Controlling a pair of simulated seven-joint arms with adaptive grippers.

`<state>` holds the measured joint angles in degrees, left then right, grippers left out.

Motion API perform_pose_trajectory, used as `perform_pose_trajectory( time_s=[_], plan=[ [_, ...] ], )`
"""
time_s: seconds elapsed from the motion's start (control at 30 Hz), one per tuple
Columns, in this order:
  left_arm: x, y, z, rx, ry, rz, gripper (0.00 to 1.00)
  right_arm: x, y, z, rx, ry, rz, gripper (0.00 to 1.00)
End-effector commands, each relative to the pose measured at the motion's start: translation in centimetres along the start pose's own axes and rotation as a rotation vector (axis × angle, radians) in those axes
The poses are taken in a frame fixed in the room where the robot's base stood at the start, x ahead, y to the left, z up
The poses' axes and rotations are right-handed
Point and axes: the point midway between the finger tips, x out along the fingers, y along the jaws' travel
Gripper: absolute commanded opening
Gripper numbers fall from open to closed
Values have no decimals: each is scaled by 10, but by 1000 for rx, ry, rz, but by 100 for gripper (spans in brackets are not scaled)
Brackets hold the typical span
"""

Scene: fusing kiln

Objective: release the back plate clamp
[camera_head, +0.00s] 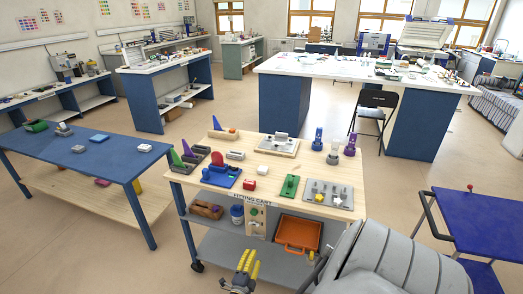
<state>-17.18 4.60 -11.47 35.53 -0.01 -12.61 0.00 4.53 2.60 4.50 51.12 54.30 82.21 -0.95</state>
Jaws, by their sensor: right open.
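A light plate (291,149) with a grey block-like clamp (281,137) on it lies near the back edge of the wooden-topped fitting cart (235,200). I take this for the back plate clamp; its lever state is too small to tell. My right gripper (248,264), with yellow fingers, is open at the bottom of the view, in front of the cart and well away from the clamp. My left gripper is out of view.
The cart top also holds a blue fixture (222,178), a green block (289,187), a red-and-white piece (249,184) and purple and blue upright parts (350,145). An orange case (297,233) sits on its shelf. A blue table (80,152) stands left, a blue trolley (480,222) right.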

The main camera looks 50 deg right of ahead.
Motion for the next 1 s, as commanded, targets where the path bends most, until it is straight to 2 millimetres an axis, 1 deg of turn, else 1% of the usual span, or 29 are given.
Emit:
perform_pose_trajectory(
  time_s=[0.03,0.2,0.4,0.5,0.7,0.83,1.0],
  plan=[
    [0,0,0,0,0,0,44,10,0,0,-2,1,-1,38],
    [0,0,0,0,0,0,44,42,0,0,-3,0,-1,38],
    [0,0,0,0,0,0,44,76,-1,1,-2,-1,-2,38],
    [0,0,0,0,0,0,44,90,0,0,-2,0,0,38],
    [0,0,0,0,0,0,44,106,0,1,-2,-1,0,38],
    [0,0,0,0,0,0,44,113,1,0,-2,-1,0,38],
    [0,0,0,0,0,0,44,116,0,0,0,-1,0,38]
  ],
)
